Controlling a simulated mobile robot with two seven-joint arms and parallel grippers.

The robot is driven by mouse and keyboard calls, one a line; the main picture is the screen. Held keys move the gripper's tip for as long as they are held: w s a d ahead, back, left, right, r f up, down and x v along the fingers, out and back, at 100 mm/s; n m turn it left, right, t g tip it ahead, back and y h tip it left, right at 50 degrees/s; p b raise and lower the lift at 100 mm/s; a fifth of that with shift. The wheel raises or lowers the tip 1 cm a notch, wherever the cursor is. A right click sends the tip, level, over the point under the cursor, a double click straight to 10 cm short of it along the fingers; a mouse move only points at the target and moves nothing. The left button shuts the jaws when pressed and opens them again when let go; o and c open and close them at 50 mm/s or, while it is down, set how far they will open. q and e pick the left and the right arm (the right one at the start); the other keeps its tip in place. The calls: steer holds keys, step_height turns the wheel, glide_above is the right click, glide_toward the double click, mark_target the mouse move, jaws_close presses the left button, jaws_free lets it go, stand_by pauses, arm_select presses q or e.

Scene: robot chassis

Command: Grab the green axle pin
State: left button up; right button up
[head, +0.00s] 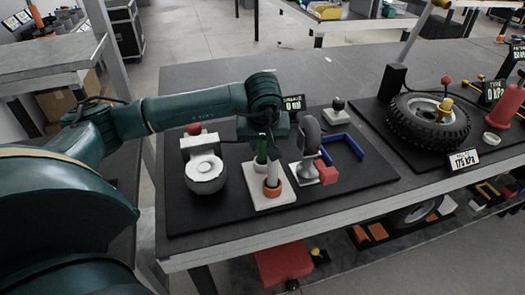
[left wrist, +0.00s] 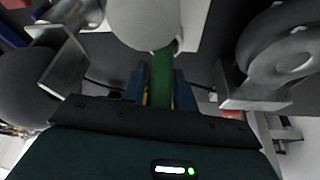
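The green axle pin (head: 262,149) stands upright at a white stand (head: 262,199) on the black mat, beside a white post with an orange ring (head: 272,187). My left gripper (head: 263,138) is over the stand, at the pin's upper part. In the left wrist view the green pin (left wrist: 162,78) lies between the two blue fingers (left wrist: 160,88). The fingers are close to its sides; whether they press on it is not clear. The pin's far end is partly hidden by a pale round part. My right gripper is not in view.
A large tyre (head: 428,120) lies farther right. The mat's front strip is clear.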

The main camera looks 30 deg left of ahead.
arm_select(q)
jaws_close()
steer(key=shift+r, duration=0.1)
